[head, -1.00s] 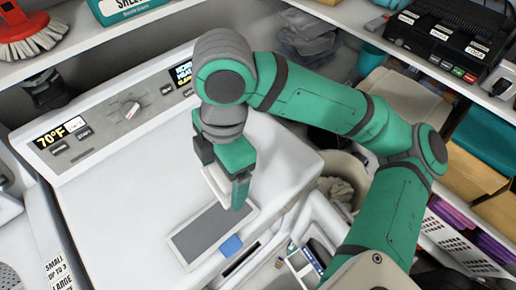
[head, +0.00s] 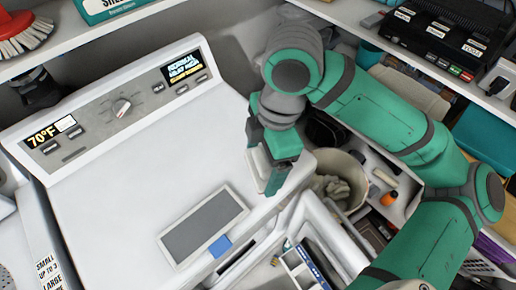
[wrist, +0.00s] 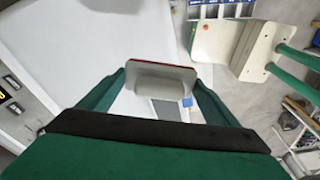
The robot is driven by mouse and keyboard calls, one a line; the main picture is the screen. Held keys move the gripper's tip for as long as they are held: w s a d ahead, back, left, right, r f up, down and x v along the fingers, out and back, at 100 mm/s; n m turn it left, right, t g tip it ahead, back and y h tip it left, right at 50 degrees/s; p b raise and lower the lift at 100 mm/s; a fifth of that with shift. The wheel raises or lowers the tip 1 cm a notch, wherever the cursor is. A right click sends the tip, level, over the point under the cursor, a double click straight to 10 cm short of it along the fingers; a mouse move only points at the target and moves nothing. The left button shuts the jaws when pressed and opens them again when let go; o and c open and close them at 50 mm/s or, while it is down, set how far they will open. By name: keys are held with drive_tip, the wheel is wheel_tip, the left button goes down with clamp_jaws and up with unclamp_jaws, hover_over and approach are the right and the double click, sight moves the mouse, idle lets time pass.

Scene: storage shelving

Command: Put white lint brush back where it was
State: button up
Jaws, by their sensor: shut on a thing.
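The white lint brush (wrist: 162,82) sits between the two fingers of my gripper in the wrist view (wrist: 160,92). It is a pale block with a thin red edge on its far side. My gripper is shut on it. In the head view my gripper (head: 272,182) points down over the right edge of the white machine's top.
The white machine (head: 130,165) has a broad clear top and a grey flat panel (head: 205,226) near its front edge. An open bin (head: 355,172) with grey fluff stands to the right. A shelf at upper right carries a black labelled device (head: 440,35).

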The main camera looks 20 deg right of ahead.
drive_tip(key=w+f, duration=0.2)
drive_tip(key=w, duration=0.1)
drive_tip(key=w+d+f, duration=0.1)
drive_tip(key=w+f, duration=0.2)
drive_tip(key=w, duration=0.1)
drive_tip(key=w+d+f, duration=0.1)
drive_tip(key=w+f, duration=0.2)
drive_tip(key=w, duration=0.1)
drive_tip(key=shift+w+d+f, duration=0.1)
drive_tip(key=shift+w, duration=0.1)
drive_tip(key=shift+w+f, duration=0.25)
drive_tip(key=shift+d+f, duration=0.1)
drive_tip(key=shift+f, duration=1.7)
drive_tip(key=shift+f, duration=0.1)
drive_tip(key=o, duration=1.3)
drive_tip(key=shift+c, duration=0.2)
wheel_tip(320, 180, up, 12)
drive_tip(key=d, duration=0.1)
drive_tip(key=shift+d, duration=0.4)
